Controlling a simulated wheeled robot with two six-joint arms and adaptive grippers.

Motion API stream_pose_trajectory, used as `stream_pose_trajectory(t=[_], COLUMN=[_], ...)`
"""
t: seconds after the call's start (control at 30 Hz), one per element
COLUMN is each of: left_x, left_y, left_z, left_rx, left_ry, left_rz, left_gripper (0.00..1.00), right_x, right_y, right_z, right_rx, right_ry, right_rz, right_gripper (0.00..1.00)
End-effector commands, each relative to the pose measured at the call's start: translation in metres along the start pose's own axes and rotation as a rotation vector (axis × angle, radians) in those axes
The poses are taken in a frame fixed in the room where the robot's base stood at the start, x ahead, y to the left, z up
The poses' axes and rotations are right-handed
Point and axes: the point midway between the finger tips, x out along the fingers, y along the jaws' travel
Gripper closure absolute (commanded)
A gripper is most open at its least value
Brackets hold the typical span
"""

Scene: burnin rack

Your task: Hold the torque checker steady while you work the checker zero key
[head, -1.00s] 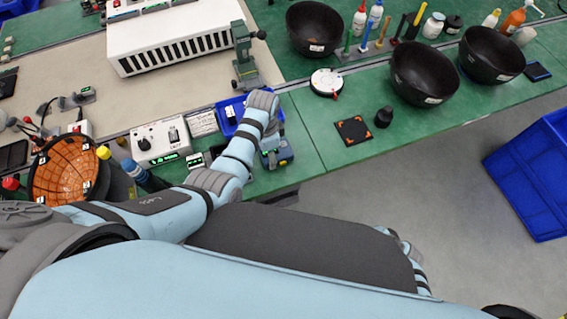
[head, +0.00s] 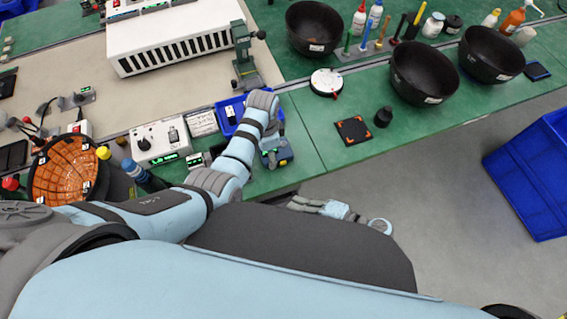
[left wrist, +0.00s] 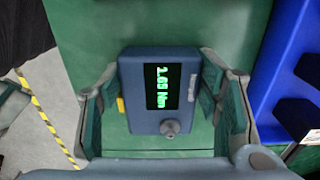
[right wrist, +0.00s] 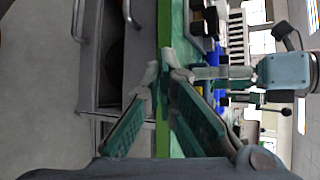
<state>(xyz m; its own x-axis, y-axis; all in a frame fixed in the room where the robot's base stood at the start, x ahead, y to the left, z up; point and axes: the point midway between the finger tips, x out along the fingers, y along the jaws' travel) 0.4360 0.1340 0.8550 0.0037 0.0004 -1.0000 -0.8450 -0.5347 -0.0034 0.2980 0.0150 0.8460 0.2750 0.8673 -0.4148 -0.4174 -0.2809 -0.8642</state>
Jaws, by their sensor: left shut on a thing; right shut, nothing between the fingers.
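The torque checker (left wrist: 128,105) is a blue-grey box with a lit green display reading what looks like 1.65 Nm and a grey round knob (left wrist: 170,128) on its face. My left gripper (left wrist: 160,82) is shut on it, one finger along each side. In the head view the checker (head: 284,154) shows at the bench's front edge, partly hidden by my left arm. I cannot tell which part is the zero key. My right gripper (right wrist: 160,72) is shut and empty, level with the bench edge; in the head view (head: 294,203) it is in front of the bench, apart from the checker.
A blue bin (head: 223,121) stands just behind the checker. A white control box (head: 160,141) and an orange-lined bowl (head: 69,172) are to the left. A black pad (head: 353,130) lies to the right. The floor in front is clear there.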

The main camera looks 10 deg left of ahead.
Motion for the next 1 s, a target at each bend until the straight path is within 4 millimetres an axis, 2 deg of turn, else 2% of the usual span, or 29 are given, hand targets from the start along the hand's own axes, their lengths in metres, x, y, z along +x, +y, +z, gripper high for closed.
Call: stream_pose_trajectory(t=[0.23,0.7,1.0], left_x=[0.001,0.001,0.002], left_y=[0.0,0.001,0.001], left_z=[0.0,0.001,0.001], left_rx=[0.0,0.0,0.0], left_ry=[0.0,-0.001,-0.002], left_rz=[0.0,0.001,0.001], left_gripper=[0.8,0.8,0.8], right_x=[0.01,0.055,0.062], right_y=[-0.007,-0.039,-0.044], right_z=[-0.008,-0.04,-0.045], right_rx=[0.001,0.001,0.0], right_ry=[0.002,0.001,0.002], right_rz=[-0.001,0.001,0.002], right_gripper=[1.0,1.0,1.0])
